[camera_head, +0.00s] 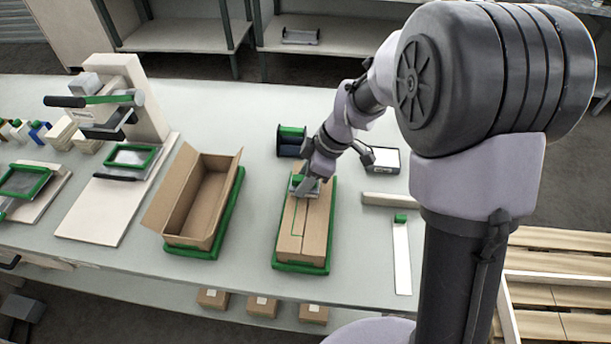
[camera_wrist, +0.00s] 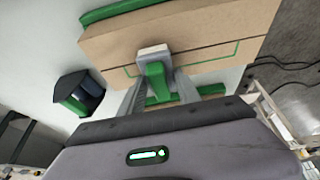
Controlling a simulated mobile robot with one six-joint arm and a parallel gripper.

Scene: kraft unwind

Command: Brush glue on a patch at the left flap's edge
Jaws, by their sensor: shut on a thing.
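A closed brown carton (camera_head: 300,236) lies in a green cradle (camera_head: 301,268) on the table, its two top flaps meeting at a lengthwise seam. A thin green outline marks a patch along the seam; it also shows on the carton in the wrist view (camera_wrist: 205,40). My gripper (camera_head: 305,187) is over the carton's far end. In the wrist view my gripper (camera_wrist: 155,78) is shut on a brush with a green handle (camera_wrist: 154,72) and a pale head (camera_wrist: 153,52). The head is at the carton's top by the seam; I cannot tell whether it touches. Any glue is not visible.
An open carton (camera_head: 187,207) stands in another green cradle to the left. A dark green-trimmed holder (camera_head: 291,140) and a shallow white tray (camera_head: 382,160) are behind. A beige bar (camera_head: 388,199) and a white strip (camera_head: 401,258) lie right. A press (camera_head: 133,100) stands far left.

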